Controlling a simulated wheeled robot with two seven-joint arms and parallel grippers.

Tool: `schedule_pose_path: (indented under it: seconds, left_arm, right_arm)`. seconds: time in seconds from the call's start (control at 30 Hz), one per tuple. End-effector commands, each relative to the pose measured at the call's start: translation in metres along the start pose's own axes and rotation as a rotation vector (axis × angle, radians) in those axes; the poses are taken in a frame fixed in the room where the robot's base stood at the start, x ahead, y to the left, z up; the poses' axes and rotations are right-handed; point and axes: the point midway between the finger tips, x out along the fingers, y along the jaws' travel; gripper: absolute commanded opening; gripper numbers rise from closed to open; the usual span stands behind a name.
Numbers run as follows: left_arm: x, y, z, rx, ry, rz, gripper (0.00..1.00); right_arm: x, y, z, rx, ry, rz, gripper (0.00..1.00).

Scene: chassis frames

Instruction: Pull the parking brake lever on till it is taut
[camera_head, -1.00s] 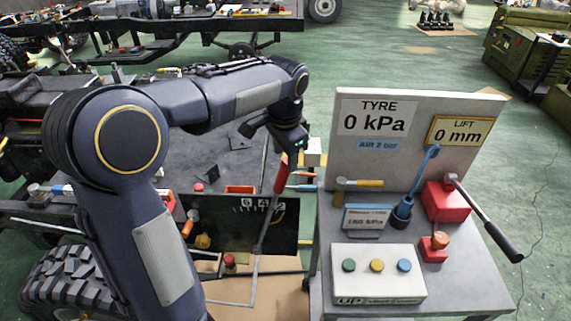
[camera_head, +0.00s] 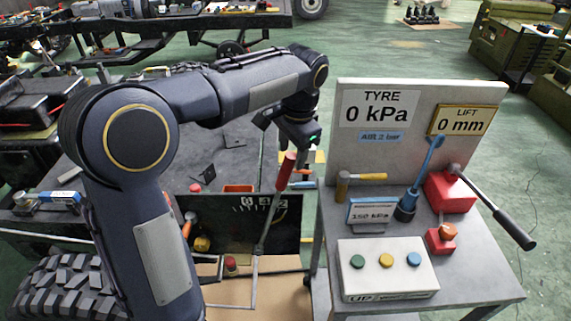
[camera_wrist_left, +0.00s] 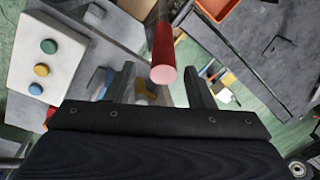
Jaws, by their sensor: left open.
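The parking brake lever has a red grip (camera_head: 286,172) on a thin grey metal rod (camera_head: 266,232). It stands tilted, its top leaning right, in front of a dark panel with white scale marks (camera_head: 260,205). In the left wrist view the red grip (camera_wrist_left: 163,52) points its pale end face towards me. My left gripper (camera_head: 298,146) is right at the upper end of the grip. In the left wrist view its two dark fingers (camera_wrist_left: 159,76) are apart, with the grip's end between or just beyond their tips. I cannot tell whether they touch it. My right gripper is not in view.
A chassis tyre (camera_head: 70,285) stands at lower left.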

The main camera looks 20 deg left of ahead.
Motion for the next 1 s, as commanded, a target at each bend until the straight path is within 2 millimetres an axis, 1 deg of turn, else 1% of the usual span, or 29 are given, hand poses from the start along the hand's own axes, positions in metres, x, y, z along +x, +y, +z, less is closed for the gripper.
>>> schedule_pose_path:
  seconds: [0.03, 0.1, 0.3, 0.43, 0.67, 0.77, 1.0]
  left_arm:
    - [0.011, -0.001, 0.001, -0.003, -0.005, 0.001, 0.49]
    - [0.022, -0.001, 0.002, -0.003, -0.005, 0.001, 0.49]
    - [0.046, -0.001, 0.001, -0.002, -0.003, 0.000, 0.49]
    - [0.052, -0.001, 0.001, -0.003, -0.001, 0.000, 0.49]
    - [0.053, -0.001, 0.001, -0.003, 0.000, 0.000, 0.49]
    - [0.053, -0.001, 0.001, -0.003, 0.000, 0.000, 0.37]
    - [0.052, -0.001, 0.001, -0.002, 0.000, 0.000, 0.05]
  right_arm:
    - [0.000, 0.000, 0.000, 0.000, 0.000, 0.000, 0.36]
    - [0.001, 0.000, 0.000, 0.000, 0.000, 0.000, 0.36]
    - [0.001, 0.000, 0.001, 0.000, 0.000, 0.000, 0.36]
    - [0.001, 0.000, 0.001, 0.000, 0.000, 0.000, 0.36]
    - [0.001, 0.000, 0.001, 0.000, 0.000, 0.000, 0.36]
    - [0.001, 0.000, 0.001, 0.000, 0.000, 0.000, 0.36]
    - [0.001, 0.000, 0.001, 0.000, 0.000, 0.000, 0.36]
